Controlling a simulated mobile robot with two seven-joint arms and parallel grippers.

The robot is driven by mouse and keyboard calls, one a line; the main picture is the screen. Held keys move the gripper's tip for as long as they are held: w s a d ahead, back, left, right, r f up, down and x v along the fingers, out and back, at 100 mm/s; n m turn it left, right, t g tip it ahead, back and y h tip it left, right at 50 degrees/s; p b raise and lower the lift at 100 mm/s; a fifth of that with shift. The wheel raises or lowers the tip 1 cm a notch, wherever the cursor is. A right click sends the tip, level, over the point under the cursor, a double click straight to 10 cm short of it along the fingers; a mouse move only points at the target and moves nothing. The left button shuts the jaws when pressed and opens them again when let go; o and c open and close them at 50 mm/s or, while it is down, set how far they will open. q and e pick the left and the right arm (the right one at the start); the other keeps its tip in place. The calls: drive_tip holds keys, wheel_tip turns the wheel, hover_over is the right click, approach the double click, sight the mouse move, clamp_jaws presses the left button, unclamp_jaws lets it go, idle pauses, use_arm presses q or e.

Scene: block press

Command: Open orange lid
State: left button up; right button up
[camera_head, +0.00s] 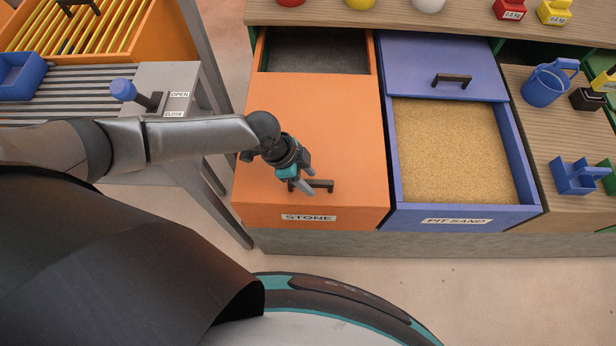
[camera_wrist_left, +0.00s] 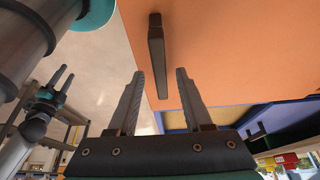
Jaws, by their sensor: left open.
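The orange lid (camera_head: 312,120) covers the front of the bin labelled STONE. A strip of dark grey interior (camera_head: 315,52) shows behind its back edge. Its dark bar handle (camera_head: 322,186) is near the front edge. My left gripper (camera_head: 304,187) is open and empty over the handle's left end in the head view. In the left wrist view, the handle (camera_wrist_left: 156,55) is ahead of the open left fingers (camera_wrist_left: 160,95), not between them; contact does not show. My right gripper (camera_wrist_left: 63,75) is small at the left of that view, its fingers apart. It is not in the head view.
Right of the orange lid, a blue bin holds sand (camera_head: 450,145), its blue lid (camera_head: 440,65) slid back. A lever with a blue knob (camera_head: 123,89) stands at left. A blue bucket (camera_head: 547,84) and scoop (camera_head: 576,177) are at right. Floor lies in front.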

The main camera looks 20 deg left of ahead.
use_arm(q)
drive_tip(key=shift+c, duration=0.3)
clamp_jaws()
drive_tip(key=shift+f, duration=0.1)
idle(1.1)
